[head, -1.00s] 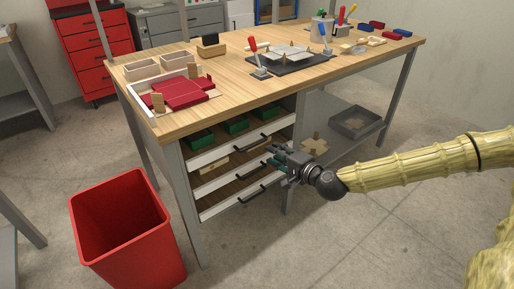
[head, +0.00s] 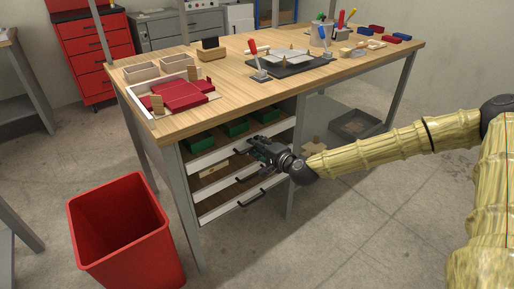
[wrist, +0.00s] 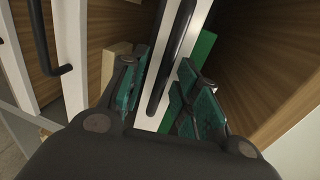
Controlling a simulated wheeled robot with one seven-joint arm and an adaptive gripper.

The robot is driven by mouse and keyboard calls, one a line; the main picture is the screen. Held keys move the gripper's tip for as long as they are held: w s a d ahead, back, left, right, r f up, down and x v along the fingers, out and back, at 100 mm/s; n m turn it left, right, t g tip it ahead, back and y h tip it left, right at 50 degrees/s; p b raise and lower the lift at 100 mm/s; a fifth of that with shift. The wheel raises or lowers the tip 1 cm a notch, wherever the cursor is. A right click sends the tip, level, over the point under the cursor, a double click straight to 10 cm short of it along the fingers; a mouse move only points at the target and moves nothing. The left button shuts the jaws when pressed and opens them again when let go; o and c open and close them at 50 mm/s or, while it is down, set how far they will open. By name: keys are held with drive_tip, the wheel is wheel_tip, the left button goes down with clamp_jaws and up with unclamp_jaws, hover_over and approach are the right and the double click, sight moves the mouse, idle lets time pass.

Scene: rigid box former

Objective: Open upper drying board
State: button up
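The upper drying board (head: 212,157) is the top one of a stack of white-fronted boards under the workbench. In the wrist view its white front (wrist: 149,121) and dark bar handle (wrist: 172,62) run steeply between my fingers. My gripper (head: 257,147) is at this front. It is open, with teal fingertips on either side of the handle (wrist: 163,88), and I see no clear contact. In the head view my gripper covers most of this handle. Green trays (head: 236,128) sit on the upper board.
A lower board's handle (head: 251,198) sticks out below, and another board front (wrist: 71,50) shows left in the wrist view. A red bin (head: 122,232) stands on the floor at left. The workbench top (head: 228,80) is above. Floor right of the bench is clear.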

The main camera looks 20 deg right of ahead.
drive_tip(key=shift+w, duration=0.15)
clamp_jaws()
drive_tip(key=shift+a, duration=0.1)
